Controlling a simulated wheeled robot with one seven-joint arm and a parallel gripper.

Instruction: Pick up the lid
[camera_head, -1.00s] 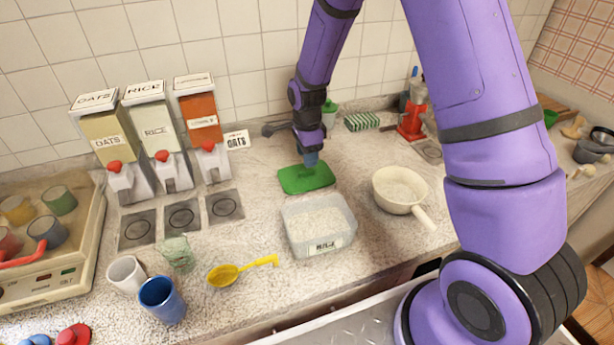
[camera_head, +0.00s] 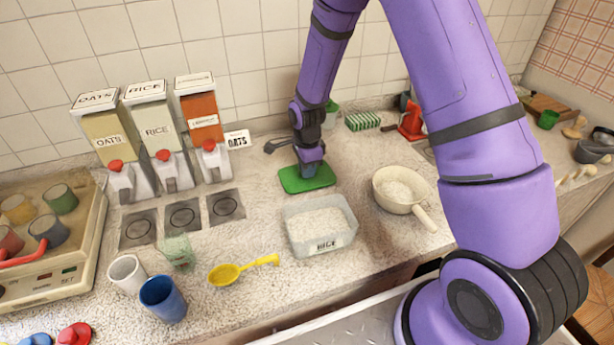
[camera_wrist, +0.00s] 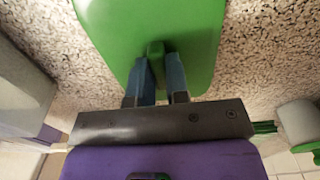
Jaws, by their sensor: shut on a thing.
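The green lid (camera_head: 306,181) lies on the speckled counter behind a clear container of rice (camera_head: 320,228). The lid also fills the top of the wrist view (camera_wrist: 190,20), with a raised green handle (camera_wrist: 155,62) on it. My gripper (camera_head: 310,168) points down onto the lid. In the wrist view its two blue fingers (camera_wrist: 160,75) stand on either side of the handle, shut on it. The lid looks flat on or very near the counter; I cannot tell if there is a gap below it. The container is open and holds white grains.
A cream pan (camera_head: 392,207) with grains stands right of the container. Oats and rice dispensers (camera_head: 150,135) stand at the left. A yellow scoop (camera_head: 232,272), a blue cup (camera_head: 162,300) and a white cup (camera_head: 127,275) are in front. A green-striped sponge (camera_head: 362,121) lies at the back.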

